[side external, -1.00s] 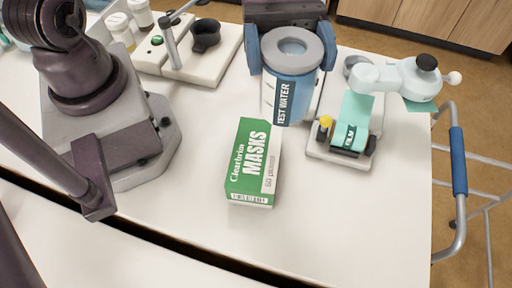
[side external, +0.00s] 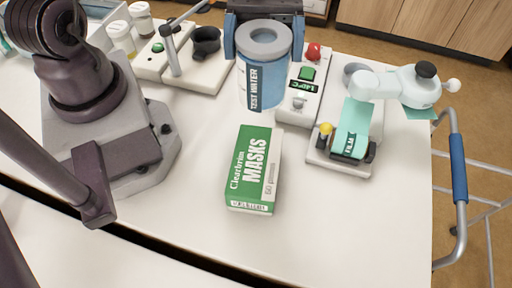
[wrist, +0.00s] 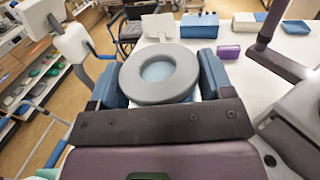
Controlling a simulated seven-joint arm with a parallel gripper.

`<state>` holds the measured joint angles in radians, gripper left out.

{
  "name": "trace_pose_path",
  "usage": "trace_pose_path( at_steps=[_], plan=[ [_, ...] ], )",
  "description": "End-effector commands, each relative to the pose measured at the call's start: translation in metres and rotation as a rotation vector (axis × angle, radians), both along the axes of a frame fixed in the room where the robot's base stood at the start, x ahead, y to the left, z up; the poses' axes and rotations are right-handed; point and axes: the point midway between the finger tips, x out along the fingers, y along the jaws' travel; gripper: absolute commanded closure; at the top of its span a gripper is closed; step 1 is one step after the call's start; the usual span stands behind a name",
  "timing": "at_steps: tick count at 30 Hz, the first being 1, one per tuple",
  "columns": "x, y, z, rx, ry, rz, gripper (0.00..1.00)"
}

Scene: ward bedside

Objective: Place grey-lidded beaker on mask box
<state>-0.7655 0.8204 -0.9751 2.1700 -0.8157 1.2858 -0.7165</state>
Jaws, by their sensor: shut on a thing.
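The grey-lidded beaker (side external: 262,82) is blue and clear with a "TEST WATER" label and a grey ring lid. It is upright. My gripper (side external: 264,42) is shut on it near the lid, with one blue finger on each side. The wrist view shows the lid (wrist: 160,75) from above, between the blue fingers. The green and white mask box (side external: 253,170) stands on the white table in the side view, nearer the camera than the beaker. The beaker appears held above the table, behind the box, and not touching it. The box cannot be made out in the wrist view.
A white device with a red button (side external: 313,51) stands just right of the beaker. A teal and white device (side external: 350,135) is further right. A stand with a black cup (side external: 206,41) is at back left. The table (side external: 330,220) is clear right of and before the box.

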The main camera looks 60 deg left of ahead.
Motion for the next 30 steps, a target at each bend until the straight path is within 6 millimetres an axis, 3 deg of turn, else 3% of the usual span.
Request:
trace_pose_path(
  at_steps=[15,27,30],
  plan=[
    [-0.001,-0.001,-0.082,-0.003,0.004,-0.001,0.62],
    [0.000,-0.001,-0.128,-0.003,0.002,-0.001,0.62],
    [0.000,0.000,-0.132,-0.001,0.000,-0.001,0.62]
  ],
)
